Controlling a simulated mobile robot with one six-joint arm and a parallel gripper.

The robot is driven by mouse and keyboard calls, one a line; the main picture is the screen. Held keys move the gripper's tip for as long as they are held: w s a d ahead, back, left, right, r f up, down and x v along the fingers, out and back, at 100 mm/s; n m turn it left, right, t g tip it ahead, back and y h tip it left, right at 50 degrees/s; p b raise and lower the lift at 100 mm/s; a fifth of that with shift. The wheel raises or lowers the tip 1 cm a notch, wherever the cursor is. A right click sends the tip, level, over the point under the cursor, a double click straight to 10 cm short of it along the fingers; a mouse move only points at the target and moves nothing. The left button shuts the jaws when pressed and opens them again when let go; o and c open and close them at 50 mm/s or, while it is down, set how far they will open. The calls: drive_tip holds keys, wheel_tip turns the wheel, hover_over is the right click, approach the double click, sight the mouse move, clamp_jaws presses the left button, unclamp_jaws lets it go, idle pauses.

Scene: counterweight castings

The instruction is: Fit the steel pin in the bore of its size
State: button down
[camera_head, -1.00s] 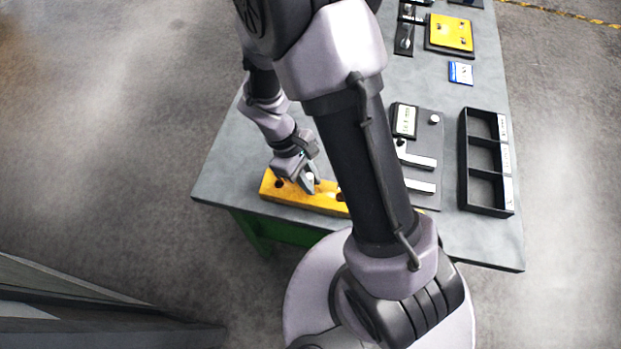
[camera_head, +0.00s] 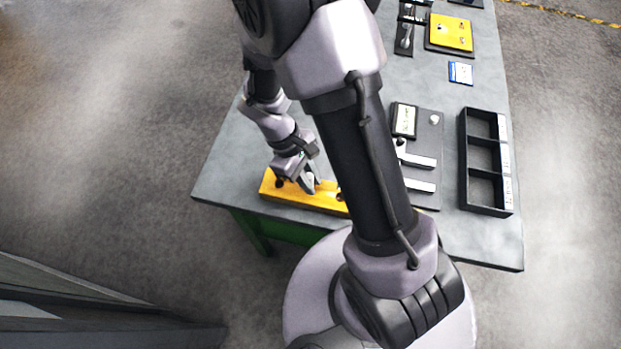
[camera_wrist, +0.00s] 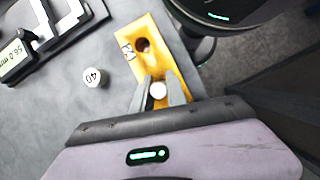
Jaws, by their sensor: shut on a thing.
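The yellow block (camera_head: 292,196) lies near the table's front edge; it also shows in the wrist view (camera_wrist: 158,35). One open bore (camera_wrist: 143,45) with a printed mark beside it is clear in the wrist view. In the head view a dark bore (camera_head: 279,183) shows at the block's left end. My gripper (camera_wrist: 158,92) is over the block, shut on the steel pin (camera_wrist: 158,90), whose pale round end shows between the fingers. The fingers hide the pin's lower part, so I cannot tell whether it is in a bore. My arm hides the block's right end.
A pale cylinder marked 40 (camera_wrist: 95,78) stands beside the block. A caliper (camera_wrist: 40,42) with a display lies near it. A black compartment tray (camera_head: 465,160) stands at the right. A yellow plate (camera_head: 450,32) and a small blue-and-white card (camera_head: 461,73) lie farther back.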

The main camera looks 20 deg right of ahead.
drive_tip(key=shift+f+b, duration=0.85)
drive_tip(key=shift+f, duration=0.25)
drive_tip(key=c, duration=1.3)
unclamp_jaws()
drive_tip(key=shift+o, duration=0.2)
drive_tip(key=p+v, duration=0.5)
drive_tip(key=v, duration=1.2)
drive_tip(key=shift+r, duration=0.25)
drive_tip(key=shift+a, duration=0.1)
